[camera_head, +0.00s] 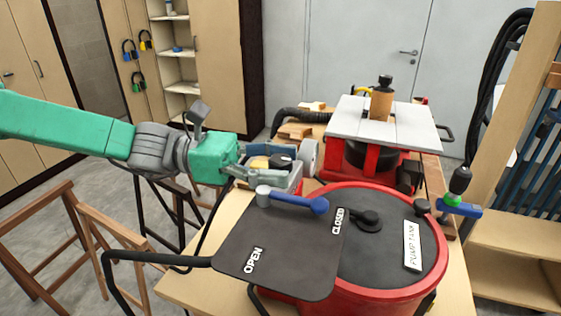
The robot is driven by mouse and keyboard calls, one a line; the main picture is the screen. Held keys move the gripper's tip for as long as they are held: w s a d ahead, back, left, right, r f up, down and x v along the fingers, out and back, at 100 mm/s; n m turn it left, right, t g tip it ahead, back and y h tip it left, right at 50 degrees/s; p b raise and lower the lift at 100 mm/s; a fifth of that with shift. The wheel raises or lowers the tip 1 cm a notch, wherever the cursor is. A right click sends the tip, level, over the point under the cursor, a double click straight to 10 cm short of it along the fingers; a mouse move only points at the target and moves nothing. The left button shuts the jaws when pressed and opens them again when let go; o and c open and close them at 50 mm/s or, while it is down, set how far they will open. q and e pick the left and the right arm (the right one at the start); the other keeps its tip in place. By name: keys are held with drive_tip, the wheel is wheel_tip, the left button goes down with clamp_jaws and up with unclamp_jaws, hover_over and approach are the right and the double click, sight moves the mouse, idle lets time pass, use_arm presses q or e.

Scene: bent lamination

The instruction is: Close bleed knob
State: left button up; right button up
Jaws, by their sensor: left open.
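A dark panel (270,255) marked OPEN at its lower left and CLOSED at its upper right sits beside and partly over the red pump tank (335,190). A blue lever with a round end (298,200) lies across the panel's upper edge, its blue end towards the CLOSED mark. A black round knob (369,220) sits on the tank's dark lid. Which of these is the bleed knob I cannot tell for sure. My left gripper (258,168) is open, just behind and above the lever's pale end; whether it touches anything is unclear. My right gripper is out of view.
A black hose (155,258) runs left from the panel. Wooden trestles stand at left.

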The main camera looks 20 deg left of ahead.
use_arm(q)
drive_tip(key=s+a, duration=0.1)
drive_tip(key=a, duration=1.1)
drive_tip(key=shift+f, duration=0.15)
drive_tip(key=shift+d, duration=0.1)
